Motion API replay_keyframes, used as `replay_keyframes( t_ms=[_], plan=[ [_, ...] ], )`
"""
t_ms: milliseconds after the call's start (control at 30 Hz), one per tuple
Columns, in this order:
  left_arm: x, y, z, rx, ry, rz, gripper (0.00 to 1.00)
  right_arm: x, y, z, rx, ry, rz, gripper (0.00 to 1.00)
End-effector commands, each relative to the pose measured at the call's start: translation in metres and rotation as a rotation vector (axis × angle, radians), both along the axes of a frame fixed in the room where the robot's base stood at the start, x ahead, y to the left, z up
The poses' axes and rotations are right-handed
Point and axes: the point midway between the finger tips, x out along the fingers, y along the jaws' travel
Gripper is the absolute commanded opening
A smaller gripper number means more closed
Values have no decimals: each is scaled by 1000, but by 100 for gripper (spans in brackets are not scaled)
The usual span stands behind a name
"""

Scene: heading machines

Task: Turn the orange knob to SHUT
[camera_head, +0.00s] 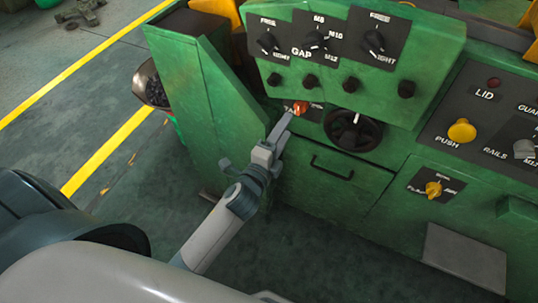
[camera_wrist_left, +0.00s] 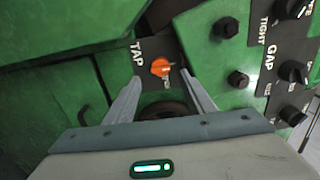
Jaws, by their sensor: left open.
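The orange knob (camera_head: 300,108) sits on a small dark plate marked TAP, low on the green machine front, left of the black handwheel. It also shows in the left wrist view (camera_wrist_left: 161,68), between the fingertips as seen from there. Small lettering on the plate is partly hidden and too small to read. My left gripper (camera_head: 286,122) is open, its fingers pointing at the knob from just in front. In the left wrist view the fingers (camera_wrist_left: 163,78) stand apart on either side of the knob, and I cannot tell whether they touch it. My right gripper is not in view.
A black handwheel (camera_head: 353,130) is close right of the knob. Above are several black knobs on plates, one marked GAP (camera_head: 316,40). A drawer handle (camera_head: 332,167) is below. At the right are a yellow push button (camera_head: 462,131) and a yellow knob (camera_head: 433,189).

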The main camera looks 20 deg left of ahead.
Motion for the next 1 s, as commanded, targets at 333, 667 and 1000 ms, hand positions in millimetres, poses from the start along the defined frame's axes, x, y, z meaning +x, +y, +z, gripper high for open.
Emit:
replay_keyframes(
  t_ms=[333, 667, 1000],
  plan=[
    [-64, 3, -2, 0, 1, 1, 50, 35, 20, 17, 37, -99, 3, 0],
    [-90, 4, 0, 1, 0, 2, 50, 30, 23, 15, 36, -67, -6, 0],
    [-91, 4, 0, 1, 0, 1, 50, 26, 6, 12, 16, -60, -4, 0]
  ],
)
